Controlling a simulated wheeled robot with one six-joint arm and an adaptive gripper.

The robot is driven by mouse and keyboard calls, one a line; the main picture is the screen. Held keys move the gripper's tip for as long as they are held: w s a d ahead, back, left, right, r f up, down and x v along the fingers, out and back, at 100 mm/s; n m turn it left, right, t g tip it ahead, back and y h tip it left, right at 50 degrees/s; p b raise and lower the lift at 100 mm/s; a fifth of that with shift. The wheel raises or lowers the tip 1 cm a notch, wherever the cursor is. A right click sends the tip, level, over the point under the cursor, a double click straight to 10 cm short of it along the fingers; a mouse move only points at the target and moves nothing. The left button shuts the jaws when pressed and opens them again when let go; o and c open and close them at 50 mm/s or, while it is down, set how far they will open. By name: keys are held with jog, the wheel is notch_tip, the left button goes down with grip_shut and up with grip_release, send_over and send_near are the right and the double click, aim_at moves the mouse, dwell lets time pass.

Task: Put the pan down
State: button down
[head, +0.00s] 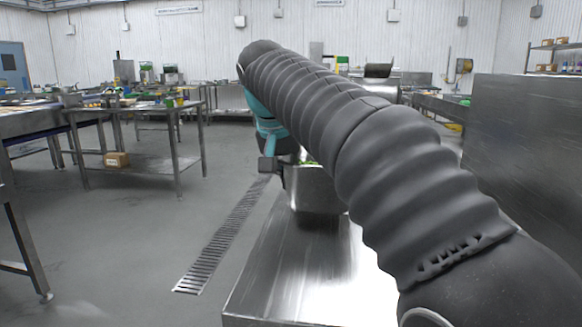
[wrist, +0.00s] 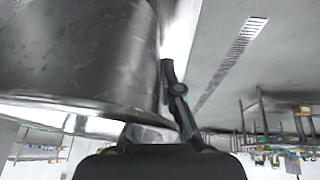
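The pan (head: 317,192) is a deep shiny metal vessel in the middle of the head view, partly hidden behind my arm. A little green shows at its top. It is over the far part of a steel counter (head: 290,285); I cannot tell whether its base touches the counter. In the wrist view the pan (wrist: 75,50) fills the upper left. My gripper (head: 274,168) is at the pan's left side. In the wrist view one dark finger of my gripper (wrist: 164,75) lies along the pan's wall; the other is mostly hidden by the pan. The gripper looks closed on the wall.
The steel counter's near part is bare. A floor drain grate (head: 228,235) runs along the open floor to its left. A steel table (head: 140,108) with items stands further left, with a small box (head: 116,160) below. A tall steel panel (head: 525,150) stands at right.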

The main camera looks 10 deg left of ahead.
jog(key=shift+f, duration=0.6)
jog(key=shift+f, duration=0.15)
jog(key=c, duration=1.3)
grip_release()
jog(key=v, duration=1.2)
jog(key=shift+p, duration=0.3)
